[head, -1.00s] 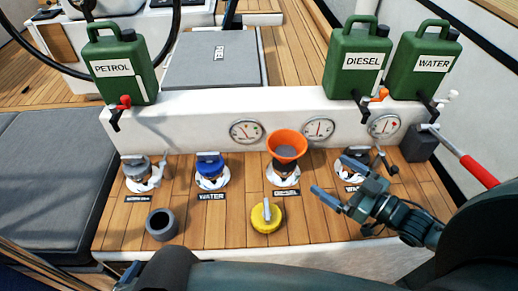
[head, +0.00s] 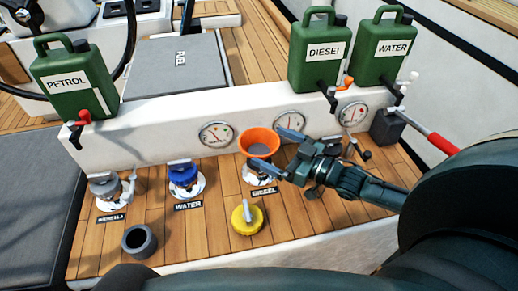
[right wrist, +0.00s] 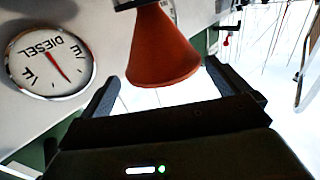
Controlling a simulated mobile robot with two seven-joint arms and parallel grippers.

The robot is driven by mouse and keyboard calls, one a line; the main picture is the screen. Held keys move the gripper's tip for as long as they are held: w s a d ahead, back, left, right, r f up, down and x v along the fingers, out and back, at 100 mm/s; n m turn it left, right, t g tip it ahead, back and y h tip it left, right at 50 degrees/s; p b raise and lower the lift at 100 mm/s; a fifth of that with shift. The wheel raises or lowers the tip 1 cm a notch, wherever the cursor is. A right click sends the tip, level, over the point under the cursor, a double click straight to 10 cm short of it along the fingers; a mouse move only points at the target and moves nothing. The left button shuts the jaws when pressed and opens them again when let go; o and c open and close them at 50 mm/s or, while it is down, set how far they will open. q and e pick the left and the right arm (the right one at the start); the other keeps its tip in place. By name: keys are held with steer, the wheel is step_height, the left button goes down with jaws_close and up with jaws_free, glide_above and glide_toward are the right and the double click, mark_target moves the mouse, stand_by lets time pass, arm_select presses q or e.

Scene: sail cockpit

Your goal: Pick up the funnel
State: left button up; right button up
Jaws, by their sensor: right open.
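The orange funnel (head: 258,138) stands upright, wide mouth up, at the filler above the DIESEL label. My right gripper (head: 277,150) is open and comes in from the right, its two fingertips at the funnel's right side. In the right wrist view, which is upside down, the funnel (right wrist: 160,50) shows ahead and between the two spread fingers, with no clear contact. The funnel's lower end is partly hidden by a finger in the head view. My left gripper is not in view.
A yellow cap (head: 247,216) and a dark grey ring (head: 139,241) lie on the wooden deck in front. A blue-capped WATER filler (head: 183,176) is left of the funnel. Gauges (head: 289,124) and green DIESEL (head: 319,55) and WATER (head: 381,50) cans stand behind.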

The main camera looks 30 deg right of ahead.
mark_target(243, 134)
steer(key=shift+x, duration=2.35)
steer(key=shift+s+a, duration=0.1)
steer(key=shift+a, duration=0.1)
steer(key=shift+c, duration=0.2)
steer(key=c, duration=0.7)
step_height(243, 134, up, 13)
steer(key=p, duration=0.5)
